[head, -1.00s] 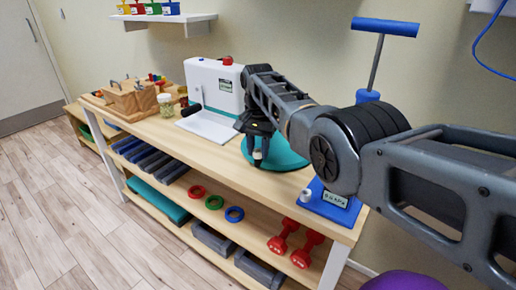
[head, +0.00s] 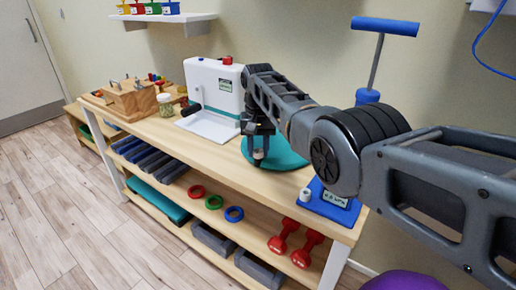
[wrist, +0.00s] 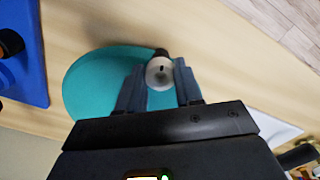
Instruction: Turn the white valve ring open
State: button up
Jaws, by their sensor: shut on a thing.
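The white valve ring (wrist: 160,73) is a small round collar with a dark slot in its middle, at the edge of a teal cushion (wrist: 84,88). In the wrist view my gripper (wrist: 158,82) has one finger on each side of the ring and is shut on it. In the head view my gripper (head: 257,140) points down at the front of the teal cushion (head: 290,158), with the white ring (head: 258,154) low between its fingers. My fingers and arm hide part of the ring and cushion.
A white crank machine (head: 212,85) stands close on the left. A wooden peg box (head: 132,97) and a jar (head: 165,105) are farther left. Weights and rings fill the lower shelf.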

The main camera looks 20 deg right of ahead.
jog(key=shift+n, duration=1)
jog(key=o, duration=1)
jog(key=shift+o, duration=0.2)
